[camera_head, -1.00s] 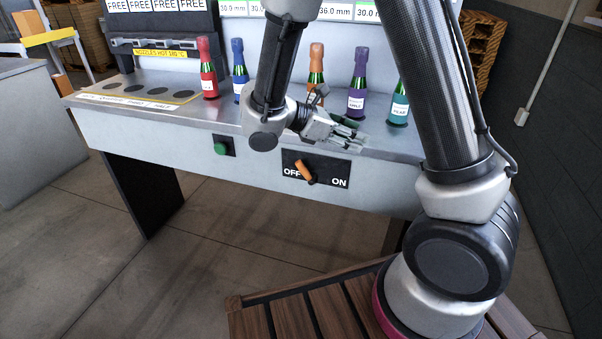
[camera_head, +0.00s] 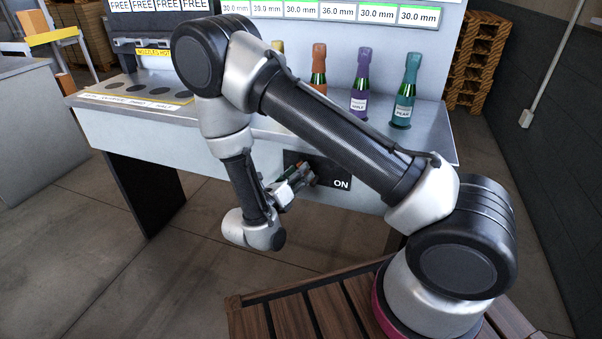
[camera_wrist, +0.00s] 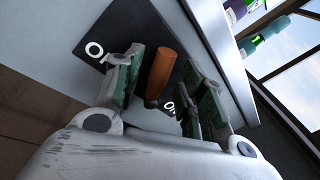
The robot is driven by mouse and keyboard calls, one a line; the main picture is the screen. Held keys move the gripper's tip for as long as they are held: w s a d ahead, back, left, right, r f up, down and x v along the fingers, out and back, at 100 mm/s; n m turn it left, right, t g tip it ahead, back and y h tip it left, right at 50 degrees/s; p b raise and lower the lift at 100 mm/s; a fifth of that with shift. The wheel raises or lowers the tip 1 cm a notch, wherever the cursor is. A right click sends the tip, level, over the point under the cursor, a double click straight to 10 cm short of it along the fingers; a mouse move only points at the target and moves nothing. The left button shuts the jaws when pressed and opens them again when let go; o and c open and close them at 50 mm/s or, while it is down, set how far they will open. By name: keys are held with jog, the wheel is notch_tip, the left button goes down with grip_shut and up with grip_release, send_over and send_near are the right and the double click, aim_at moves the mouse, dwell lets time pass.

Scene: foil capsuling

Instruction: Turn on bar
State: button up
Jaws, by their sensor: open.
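The switch panel is a black plate (camera_head: 343,173) on the front face of the bench, with the ON label visible in the head view and the OFF side hidden by my arm. In the wrist view the plate (camera_wrist: 115,35) shows tilted, with an orange-brown switch handle (camera_wrist: 161,72) standing out from it. My gripper (camera_head: 308,176) is right in front of the panel in the head view. In the wrist view my gripper (camera_wrist: 165,85) is open, with one finger on each side of the handle. I cannot tell whether either finger touches it.
The steel bench (camera_head: 440,148) carries a purple-topped bottle (camera_head: 358,103), a teal-topped bottle (camera_head: 404,103) and an orange-topped bottle (camera_head: 318,75). The row of size displays (camera_head: 330,11) is above. Wooden slats (camera_head: 333,312) are at my base. The floor before the bench is clear.

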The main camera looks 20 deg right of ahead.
jog(key=shift+x, duration=0.8)
grip_shut()
